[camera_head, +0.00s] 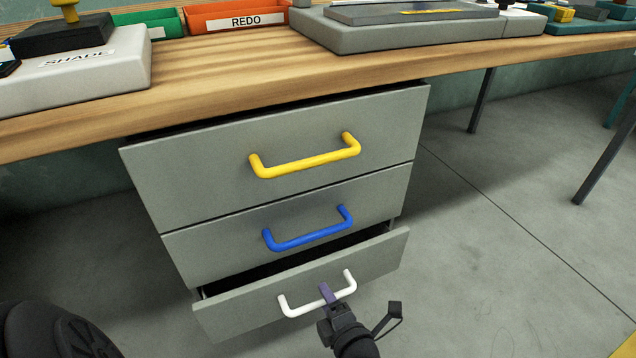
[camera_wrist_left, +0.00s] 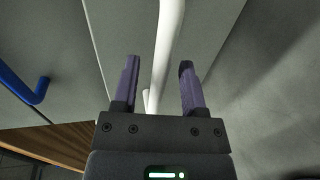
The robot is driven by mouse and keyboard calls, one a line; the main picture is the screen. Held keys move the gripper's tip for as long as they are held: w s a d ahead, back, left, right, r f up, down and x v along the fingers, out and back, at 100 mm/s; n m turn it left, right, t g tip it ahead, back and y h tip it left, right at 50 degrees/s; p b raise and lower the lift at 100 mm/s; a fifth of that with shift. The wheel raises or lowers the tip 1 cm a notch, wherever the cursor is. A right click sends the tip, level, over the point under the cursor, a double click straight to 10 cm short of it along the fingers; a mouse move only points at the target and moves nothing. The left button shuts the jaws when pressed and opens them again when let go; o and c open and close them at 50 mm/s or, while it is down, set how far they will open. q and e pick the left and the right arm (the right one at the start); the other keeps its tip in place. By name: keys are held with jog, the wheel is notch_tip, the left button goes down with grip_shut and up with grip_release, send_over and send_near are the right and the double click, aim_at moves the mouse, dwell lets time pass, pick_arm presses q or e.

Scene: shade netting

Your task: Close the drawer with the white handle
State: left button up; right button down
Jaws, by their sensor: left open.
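The bottom drawer (camera_head: 235,311) of the grey cabinet is partly open, with a dark gap above its front. Its white handle (camera_head: 302,310) is on the front. My left gripper (camera_head: 327,292) is at the right part of this handle, its jaws open. In the left wrist view the white handle (camera_wrist_left: 168,40) runs between the two purple fingers of my left gripper (camera_wrist_left: 158,62). The fingers stand apart on either side of the bar, and I cannot tell whether either touches it. My right gripper is not in view.
Above are the shut drawers with the blue handle (camera_head: 308,232) and yellow handle (camera_head: 305,160). The wooden tabletop (camera_head: 220,72) overhangs the cabinet and carries bins and devices. Grey floor (camera_head: 490,270) is clear to the right, with table legs (camera_head: 605,150) farther off.

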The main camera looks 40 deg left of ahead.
pick_arm(q)
jog(key=shift+w+a, duration=0.15)
jog(key=shift+a, duration=0.2)
jog(key=shift+d, duration=0.1)
grip_shut()
dwell(1.1)
